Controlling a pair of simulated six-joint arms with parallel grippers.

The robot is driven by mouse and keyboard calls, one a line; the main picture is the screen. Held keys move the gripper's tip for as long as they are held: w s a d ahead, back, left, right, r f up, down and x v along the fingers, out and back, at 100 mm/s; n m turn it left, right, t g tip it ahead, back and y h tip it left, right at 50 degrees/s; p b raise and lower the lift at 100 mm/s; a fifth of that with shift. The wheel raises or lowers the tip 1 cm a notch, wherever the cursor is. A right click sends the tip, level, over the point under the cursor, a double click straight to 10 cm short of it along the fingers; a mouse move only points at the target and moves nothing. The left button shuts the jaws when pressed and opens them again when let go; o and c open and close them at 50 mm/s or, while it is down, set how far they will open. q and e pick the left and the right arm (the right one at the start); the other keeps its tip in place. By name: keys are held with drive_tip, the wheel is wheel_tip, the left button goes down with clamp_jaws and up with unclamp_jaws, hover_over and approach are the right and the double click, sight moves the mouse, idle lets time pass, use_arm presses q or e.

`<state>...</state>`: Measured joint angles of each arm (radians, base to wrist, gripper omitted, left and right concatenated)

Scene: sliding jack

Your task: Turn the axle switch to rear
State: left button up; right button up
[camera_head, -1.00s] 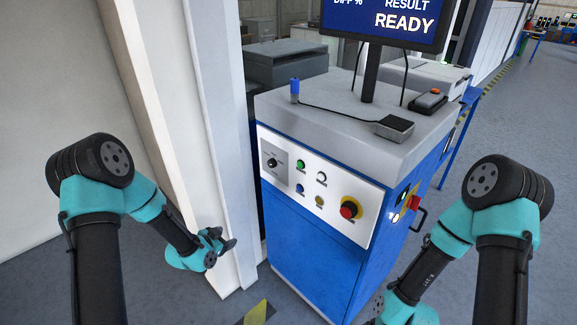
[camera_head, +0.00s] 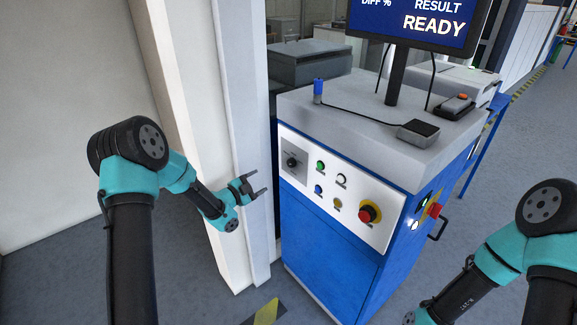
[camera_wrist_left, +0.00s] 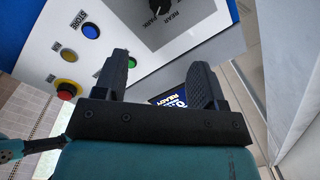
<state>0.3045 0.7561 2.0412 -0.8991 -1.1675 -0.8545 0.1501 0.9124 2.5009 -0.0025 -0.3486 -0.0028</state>
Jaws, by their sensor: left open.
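The axle switch (camera_head: 291,163) is a black round knob on a grey plate at the left end of the white control panel. In the left wrist view the knob (camera_wrist_left: 158,6) is cut by the top edge, beside the words REAR and PARK. I cannot tell where its pointer stands. My left gripper (camera_head: 257,184) is open and empty, just left of the panel and a little below the switch, apart from it. In the left wrist view its two fingers (camera_wrist_left: 160,66) point toward the panel with nothing between them. My right gripper is out of view below the picture.
Green (camera_head: 320,166), white, blue and yellow buttons and a red emergency stop (camera_head: 367,214) sit right of the switch on the blue cabinet (camera_head: 325,240). A white pillar (camera_head: 242,120) stands close behind my left arm. A monitor (camera_head: 420,22) stands on top.

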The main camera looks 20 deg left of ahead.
sight(290, 164)
use_arm(q)
drive_tip(key=x, duration=1.5)
drive_tip(key=shift+w+d, duration=0.2)
drive_tip(key=c, duration=0.9)
